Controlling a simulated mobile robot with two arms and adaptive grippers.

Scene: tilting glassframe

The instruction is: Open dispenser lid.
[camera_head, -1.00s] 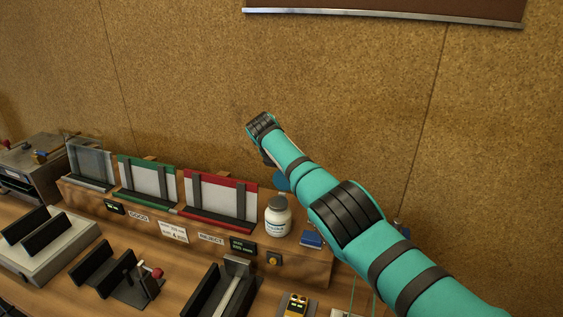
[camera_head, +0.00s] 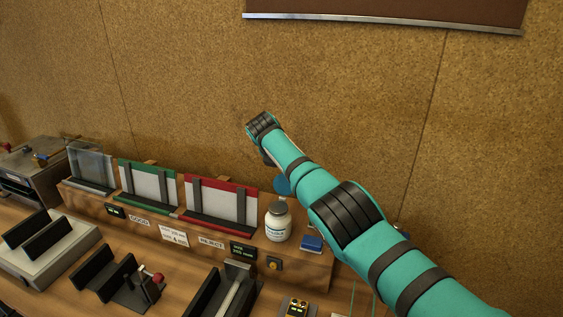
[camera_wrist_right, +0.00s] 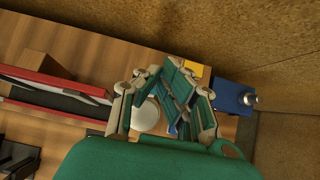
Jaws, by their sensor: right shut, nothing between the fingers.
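I cannot tell for sure which object is the dispenser. My right gripper (camera_wrist_right: 170,95) is shut and empty in the right wrist view, over the ledge. A pale round shape (camera_wrist_right: 146,116), perhaps the jar, lies below its fingers and is partly hidden by them. My left gripper is not in view.
A small blue box (camera_head: 312,243) sits right of the jar. A red-topped rack (camera_head: 222,203) and a green-topped rack (camera_head: 148,186) stand to its left. In the right wrist view, a blue block (camera_wrist_right: 232,97) with a metal knob is near the cork wall (camera_wrist_right: 285,80).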

